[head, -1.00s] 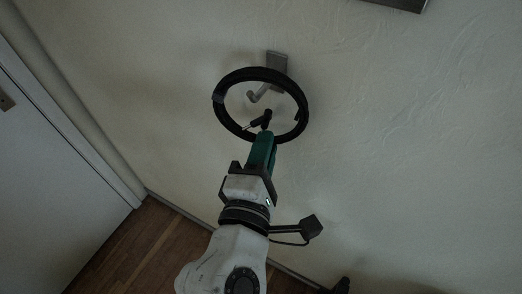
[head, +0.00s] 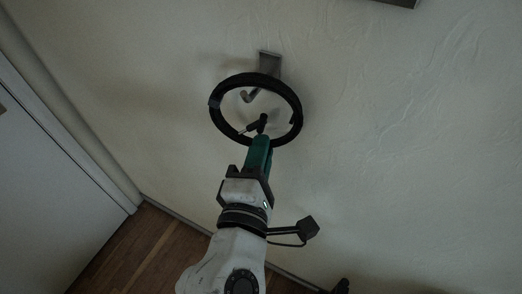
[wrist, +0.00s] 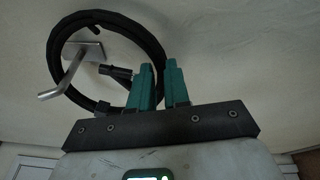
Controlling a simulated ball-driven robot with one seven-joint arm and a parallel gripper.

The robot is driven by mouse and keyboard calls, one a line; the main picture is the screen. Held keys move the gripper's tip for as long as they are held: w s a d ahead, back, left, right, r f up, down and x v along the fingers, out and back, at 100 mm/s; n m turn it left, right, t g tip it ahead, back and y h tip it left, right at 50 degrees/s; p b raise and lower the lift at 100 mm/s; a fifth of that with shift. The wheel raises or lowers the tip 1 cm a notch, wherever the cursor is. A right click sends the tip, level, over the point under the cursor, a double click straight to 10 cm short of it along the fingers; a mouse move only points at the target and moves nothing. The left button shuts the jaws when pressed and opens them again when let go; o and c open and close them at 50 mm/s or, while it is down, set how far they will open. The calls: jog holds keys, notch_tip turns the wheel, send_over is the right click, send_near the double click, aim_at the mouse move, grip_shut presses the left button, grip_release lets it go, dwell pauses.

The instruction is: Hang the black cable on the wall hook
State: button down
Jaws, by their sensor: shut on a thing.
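The black cable (head: 215,119) is a coiled ring in front of the wall, with a short end and plug inside it. My gripper (head: 265,137) is shut on the lower part of the ring in the head view. The wall hook (head: 270,63) is a grey plate with a bent prong, and the prong tip shows inside the ring's opening. In the wrist view the coil (wrist: 57,68) surrounds the hook's prong (wrist: 72,72) in the picture, and my teal fingers (wrist: 161,85) grip its right side. I cannot tell whether the ring touches the prong.
A pale textured wall (head: 400,150) fills most of the view and is clear around the hook. A white door (head: 50,190) stands at the left. A dark-edged frame (head: 398,3) is at the upper right. Wooden floor (head: 150,245) shows below.

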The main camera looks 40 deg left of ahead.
jog(key=c, duration=1)
grip_release()
jog(key=b+v, duration=0.2)
jog(key=v, duration=0.9)
jog(key=w+d+f+m+g+h, duration=0.25)
jog(key=d+f+m, duration=0.3)
jog(key=d, duration=0.35)
jog(key=w+d+f+m+g+h, duration=0.1)
jog(key=w+d+f+m+h, duration=0.3)
jog(key=d+f, duration=0.3)
jog(key=w+d+f+m+g+h, duration=0.25)
jog(key=w+d+f+m, duration=0.2)
jog(key=d, duration=0.55)
jog(key=s+d+f+m+g, duration=0.3)
jog(key=s+d+f+m, duration=0.1)
jog(key=s+d, duration=0.1)
jog(key=s+d+f+m+g, duration=0.3)
jog(key=s+d+f+m, duration=0.1)
jog(key=s+d+f, duration=0.1)
jog(key=s+d+f+m+g, duration=0.2)
jog(key=s+d+f+m, duration=0.2)
jog(key=s+d, duration=0.2)
jog(key=shift+s+d+f+m+g, duration=0.15)
jog(key=shift+s+d+m+g, duration=0.1)
jog(key=shift+s+m+g, duration=0.15)
